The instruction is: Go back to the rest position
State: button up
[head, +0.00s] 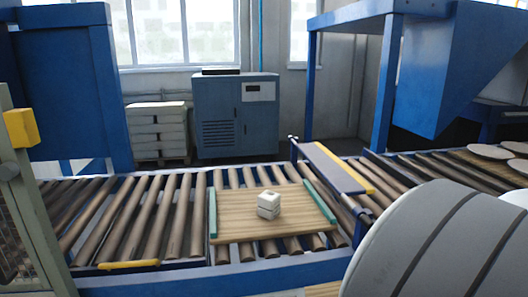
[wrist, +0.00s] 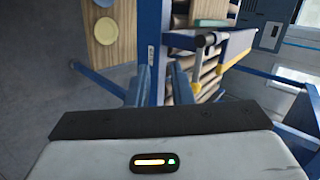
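My gripper (wrist: 162,80) shows in the wrist view as two blue-grey fingers standing apart above a dark bar and a pale housing with a small lit indicator. Nothing shows between the fingers but the background behind them. In the head view a large white rounded part of my arm fills the lower right corner, and the gripper itself is not visible there. A wooden board (head: 225,226) with green side strips lies on the roller conveyor (head: 175,210).
Pale round discs (head: 490,152) lie on the conveyor at far right, under a blue hopper frame (head: 455,70). A blue cabinet (head: 235,115) and a pallet of stacked slabs (head: 158,130) stand behind. The wrist view shows a yellowish disc (wrist: 103,32) on wood.

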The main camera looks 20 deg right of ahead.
jog(key=a+r+n+g+p, duration=0.2)
jog(key=a+n+p, duration=0.4)
jog(key=a, duration=0.9)
jog(key=a+r+n+g+p, duration=0.3)
jog(key=a+n+g+p, duration=0.2)
jog(key=a+n, duration=0.5)
jog(key=a+p, duration=0.1)
jog(key=a, duration=0.3)
jog(key=shift+a+r+n+h+p, duration=0.2)
jog(key=shift+a+n+h+p, duration=0.1)
jog(key=shift+a+h+p, duration=0.1)
